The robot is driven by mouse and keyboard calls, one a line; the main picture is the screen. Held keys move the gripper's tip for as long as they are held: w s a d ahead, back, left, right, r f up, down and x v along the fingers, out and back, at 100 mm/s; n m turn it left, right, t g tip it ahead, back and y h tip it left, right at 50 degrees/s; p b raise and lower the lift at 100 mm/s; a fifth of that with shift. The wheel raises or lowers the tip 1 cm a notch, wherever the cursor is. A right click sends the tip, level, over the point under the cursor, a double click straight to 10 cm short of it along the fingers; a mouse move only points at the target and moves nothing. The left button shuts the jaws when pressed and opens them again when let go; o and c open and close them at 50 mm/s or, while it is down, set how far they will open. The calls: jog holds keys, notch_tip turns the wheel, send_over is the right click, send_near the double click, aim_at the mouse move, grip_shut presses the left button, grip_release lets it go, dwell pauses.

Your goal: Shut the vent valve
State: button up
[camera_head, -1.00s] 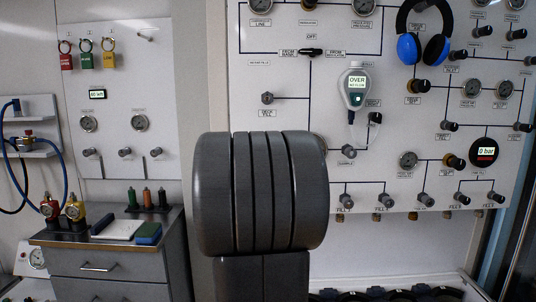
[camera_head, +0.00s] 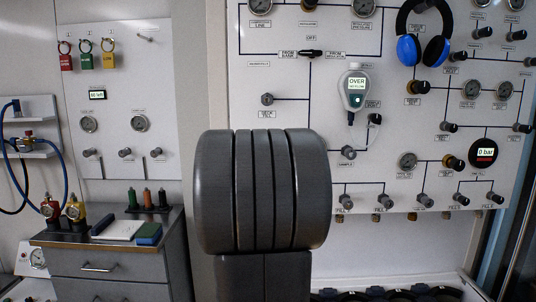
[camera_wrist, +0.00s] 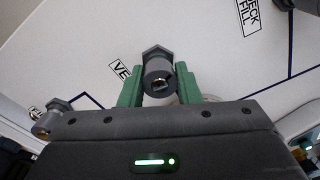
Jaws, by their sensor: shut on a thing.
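In the wrist view, a grey valve knob (camera_wrist: 159,70) with a hex base stands out from the white panel (camera_wrist: 205,35). The label beside it is partly hidden and reads "VE", so it appears to be the vent valve. The green fingers of my gripper (camera_wrist: 159,82) stand on either side of the knob and are shut on it. In the head view my arm hides the gripper and this valve.
Another knob (camera_wrist: 50,115) is at the left in the wrist view. In the head view, the panel holds gauges, several valves, blue headphones (camera_head: 423,48) and a handheld meter reading "OVER" (camera_head: 355,86). A grey cabinet (camera_head: 110,268) stands at the left.

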jog(key=shift+f+m, duration=0.15)
jog(key=shift+m, duration=1.85)
jog(key=o, duration=1)
jog(key=shift+c, duration=0.2)
jog(key=s+a, duration=0.1)
jog(key=s, duration=1.2)
jog(key=shift+s+p, duration=0.35)
jog(key=shift+s, duration=0.05)
jog(key=shift+w, duration=0.1)
jog(key=w, duration=0.9)
jog(key=w+d, duration=0.1)
jog(key=w, duration=0.3)
jog(key=shift+w, duration=0.35)
